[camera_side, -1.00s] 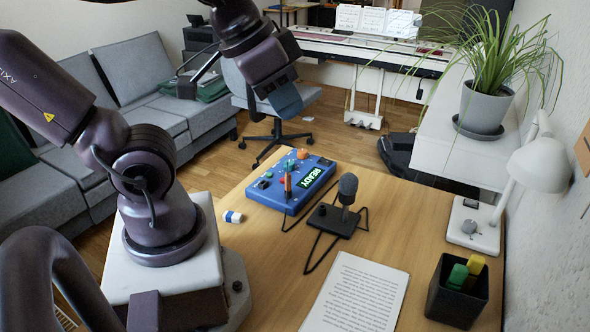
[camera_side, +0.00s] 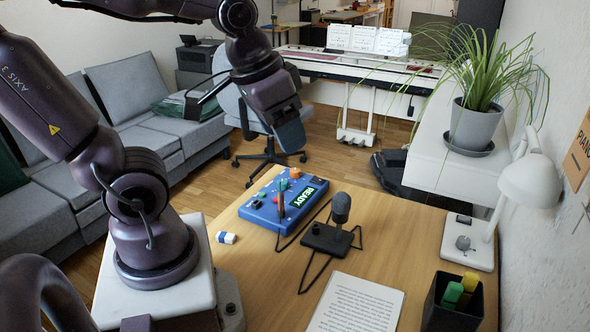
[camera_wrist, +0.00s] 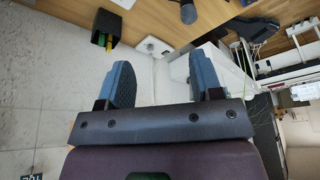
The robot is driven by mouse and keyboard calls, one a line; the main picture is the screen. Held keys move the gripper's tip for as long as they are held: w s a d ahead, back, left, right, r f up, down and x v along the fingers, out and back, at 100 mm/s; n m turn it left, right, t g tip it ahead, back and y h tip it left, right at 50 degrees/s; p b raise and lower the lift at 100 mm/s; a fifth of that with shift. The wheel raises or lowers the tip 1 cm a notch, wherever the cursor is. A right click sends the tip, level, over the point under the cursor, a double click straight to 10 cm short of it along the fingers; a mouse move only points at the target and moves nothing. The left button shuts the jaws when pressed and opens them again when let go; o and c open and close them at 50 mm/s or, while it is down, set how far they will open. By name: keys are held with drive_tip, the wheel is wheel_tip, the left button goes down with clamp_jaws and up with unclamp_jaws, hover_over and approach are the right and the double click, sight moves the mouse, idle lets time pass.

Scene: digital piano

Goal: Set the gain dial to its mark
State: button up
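The blue control box (camera_side: 262,215) lies on the wooden desk, with a lit READY display (camera_side: 302,194) and several coloured controls. An orange knob (camera_side: 295,173) sits near its far edge. I cannot tell which control is the gain dial, and no mark is readable. A thin dark upright piece (camera_side: 281,205) stands at the near side of the box. My gripper (camera_side: 292,138) hangs in the air above and beyond the box, touching nothing. The wrist view shows its two blue-grey fingers (camera_wrist: 163,78) wide apart and empty. The box is not visible there.
A microphone on a stand (camera_side: 340,210) with looping cable is right of the box.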

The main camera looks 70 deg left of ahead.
drive_tip(key=w+a+f+n+g, duration=0.2)
drive_tip(key=w+a+f+n, duration=0.15)
drive_tip(key=w+a, duration=0.4)
drive_tip(key=n+g, duration=0.2)
drive_tip(key=n, duration=1.5)
approach(295, 170)
drive_tip(key=f, duration=0.9)
drive_tip(key=shift+a+f, duration=0.2)
drive_tip(key=c, duration=0.9)
